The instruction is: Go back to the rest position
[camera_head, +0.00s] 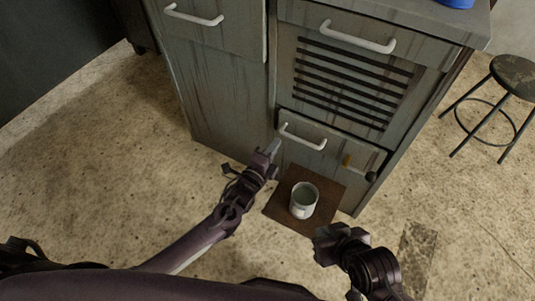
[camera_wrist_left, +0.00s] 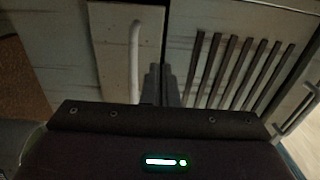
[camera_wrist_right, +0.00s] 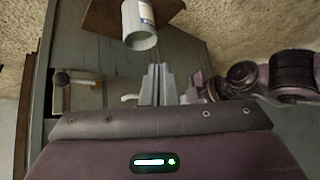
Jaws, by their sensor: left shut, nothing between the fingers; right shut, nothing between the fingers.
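My left gripper (camera_head: 271,150) is shut and empty in front of the cabinet's lower drawer (camera_head: 325,160), just left of its white handle (camera_head: 303,137). Its closed fingers also show in the left wrist view (camera_wrist_left: 161,84), pointing towards the cabinet front. My right gripper (camera_head: 322,240) is shut and empty, below and right of a pale cup (camera_head: 303,203). Its closed fingers show in the right wrist view (camera_wrist_right: 157,84), with the cup (camera_wrist_right: 143,38) beyond them.
The grey cabinet (camera_head: 222,105) with slatted door fills the back. A short rail with a dark knob (camera_head: 371,177) and an orange-brown piece (camera_head: 347,161) sits low at its right. A stool (camera_head: 514,75) stands at right. The floor at left is clear.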

